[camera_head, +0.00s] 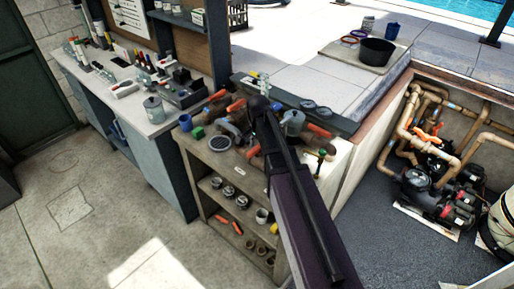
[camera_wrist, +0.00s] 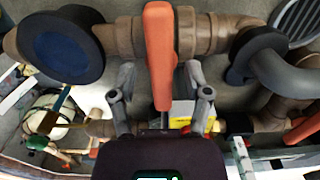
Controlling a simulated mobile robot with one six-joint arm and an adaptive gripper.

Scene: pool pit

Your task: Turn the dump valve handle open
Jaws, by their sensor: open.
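In the wrist view, an orange valve handle (camera_wrist: 160,50) on a brown pipe (camera_wrist: 210,32) stands between the two fingers of my gripper (camera_wrist: 160,76). The fingers are open, one on each side of the handle, with visible gaps. I cannot tell how deep the handle sits between them. In the head view, my arm reaches over a bench (camera_head: 206,175) with several orange-handled valves, including one at the right (camera_head: 319,131). My fingers are largely hidden there by the arm, and no label shows which handle is the dump valve's.
Black round fittings (camera_wrist: 60,47) flank the handle in the wrist view. A workbench (camera_head: 160,125) is at left, and a pit with pipes and pumps (camera_head: 440,190) at right.

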